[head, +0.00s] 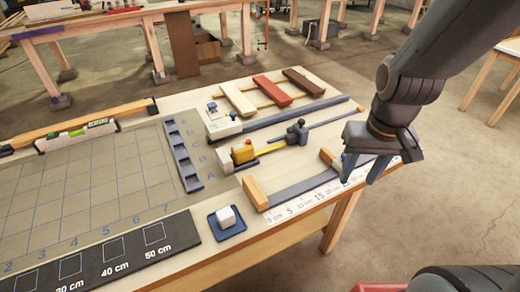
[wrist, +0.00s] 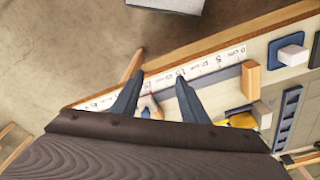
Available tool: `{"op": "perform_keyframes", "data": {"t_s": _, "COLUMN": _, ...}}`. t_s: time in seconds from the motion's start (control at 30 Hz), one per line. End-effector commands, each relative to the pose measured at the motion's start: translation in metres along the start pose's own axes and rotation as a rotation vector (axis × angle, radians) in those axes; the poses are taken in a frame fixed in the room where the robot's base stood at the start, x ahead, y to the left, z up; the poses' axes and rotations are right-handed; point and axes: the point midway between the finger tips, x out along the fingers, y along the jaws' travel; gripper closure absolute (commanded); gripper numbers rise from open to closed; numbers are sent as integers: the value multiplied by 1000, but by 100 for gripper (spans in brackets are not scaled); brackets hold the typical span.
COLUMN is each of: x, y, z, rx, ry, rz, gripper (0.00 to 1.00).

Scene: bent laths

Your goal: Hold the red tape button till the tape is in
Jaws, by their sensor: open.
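The tape measure (head: 243,154) lies on the bench in the head view, a yellow and dark case with a red button (head: 248,142) on top. Its yellow tape (head: 272,148) is out, running right toward a dark upright piece (head: 297,132). Part of something yellow, likely the tape measure (wrist: 240,120), shows in the wrist view, partly hidden by my gripper. My gripper (head: 362,168) is open and empty, above the right end of the printed scale, well to the right of the button. Its two fingers (wrist: 159,82) point over the bench edge in the wrist view.
A grey lath (head: 300,187) lies between wooden blocks, beside a printed scale (head: 290,210). A blue tray (head: 213,229) holds a white cube (head: 227,215). A white device (head: 222,124) with a long dark bar stands behind the tape. Coloured slats (head: 272,90) lie at the back.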

Motion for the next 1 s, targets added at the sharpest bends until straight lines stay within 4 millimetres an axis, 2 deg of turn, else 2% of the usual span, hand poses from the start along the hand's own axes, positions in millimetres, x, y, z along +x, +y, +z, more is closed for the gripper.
{"op": "perform_keyframes", "data": {"t_s": 0.27, "x": 0, "y": 0, "z": 0, "rx": 0, "ry": 0, "rz": 0, "gripper": 60}}
{"op": "perform_keyframes", "data": {"t_s": 0.37, "x": 0, "y": 0, "z": 0, "rx": 0, "ry": 0, "rz": 0, "gripper": 73}}
{"op": "perform_keyframes", "data": {"t_s": 0.5, "x": 0, "y": 0, "z": 0, "rx": 0, "ry": 0, "rz": 0, "gripper": 97}}
{"op": "perform_keyframes", "data": {"t_s": 0.53, "x": 0, "y": 0, "z": 0, "rx": 0, "ry": 0, "rz": 0, "gripper": 100}}
{"op": "perform_keyframes", "data": {"t_s": 1.0, "x": 0, "y": 0, "z": 0, "rx": 0, "ry": 0, "rz": 0, "gripper": 100}}
